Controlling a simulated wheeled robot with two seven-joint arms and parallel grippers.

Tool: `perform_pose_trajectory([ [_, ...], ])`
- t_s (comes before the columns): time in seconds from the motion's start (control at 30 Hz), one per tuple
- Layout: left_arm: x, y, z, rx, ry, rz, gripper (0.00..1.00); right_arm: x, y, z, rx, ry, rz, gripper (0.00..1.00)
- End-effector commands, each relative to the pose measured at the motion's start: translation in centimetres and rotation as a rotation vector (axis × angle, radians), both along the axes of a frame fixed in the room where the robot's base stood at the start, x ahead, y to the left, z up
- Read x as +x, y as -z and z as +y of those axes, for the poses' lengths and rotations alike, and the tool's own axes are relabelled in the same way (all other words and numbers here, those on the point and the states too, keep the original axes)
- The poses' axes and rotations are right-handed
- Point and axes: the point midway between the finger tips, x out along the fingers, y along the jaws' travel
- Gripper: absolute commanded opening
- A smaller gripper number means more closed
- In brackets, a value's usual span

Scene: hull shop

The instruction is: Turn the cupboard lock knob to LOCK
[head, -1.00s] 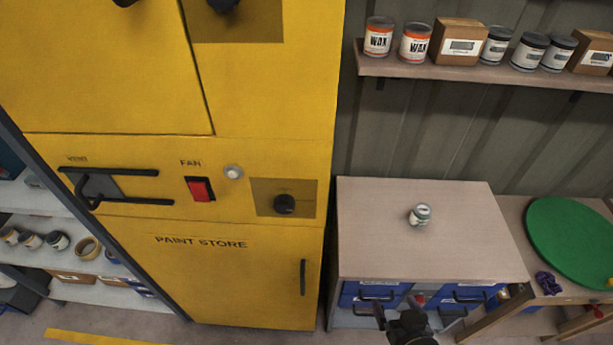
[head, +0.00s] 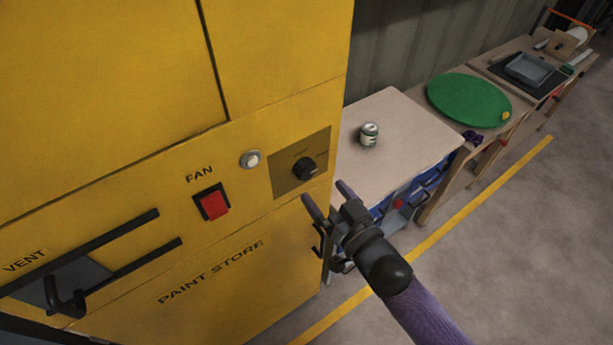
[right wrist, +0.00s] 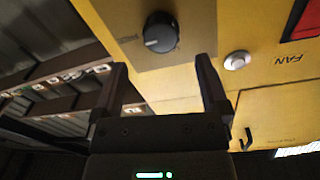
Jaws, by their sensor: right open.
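A round black knob (head: 304,168) sits on a brownish plate (head: 285,181) on the yellow paint store cupboard (head: 130,120). The plate's lettering is too small to read. My right gripper (head: 327,198) is open and empty, below and a little right of the knob in the head view, apart from it. In the right wrist view, turned upside down, the knob (right wrist: 161,31) with a pale pointer line shows beyond and between the open fingers of the gripper (right wrist: 162,75). My left gripper is not in view.
Beside the knob are a round pale button (head: 251,159) and a red FAN switch (head: 213,203). A VENT slot with a black lever (head: 66,298) is at lower left. A bench (head: 405,150) with a small can (head: 369,134) stands right of the cupboard. Floor at right is clear.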

Motion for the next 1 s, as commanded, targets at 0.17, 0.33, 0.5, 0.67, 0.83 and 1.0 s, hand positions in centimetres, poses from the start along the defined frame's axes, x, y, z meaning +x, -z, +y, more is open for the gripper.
perform_pose_trajectory([
  [0.17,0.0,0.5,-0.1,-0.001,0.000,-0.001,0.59,3.2,0.0,2.1,0.001,0.000,-0.001,0.95],
  [0.33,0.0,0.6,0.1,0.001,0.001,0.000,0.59,4.4,0.1,2.9,-0.001,0.000,0.001,0.95],
  [0.5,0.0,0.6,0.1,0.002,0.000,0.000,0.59,4.5,0.1,3.0,-0.001,0.000,0.002,0.95],
  [0.67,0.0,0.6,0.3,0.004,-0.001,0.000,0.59,4.5,0.1,3.0,-0.001,0.000,0.002,0.82],
  [0.83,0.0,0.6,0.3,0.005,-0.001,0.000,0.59,4.5,0.1,3.0,-0.001,0.000,0.002,0.46],
  [1.0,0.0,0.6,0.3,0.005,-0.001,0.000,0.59,4.5,0.1,3.0,-0.001,0.000,0.002,0.10],
])
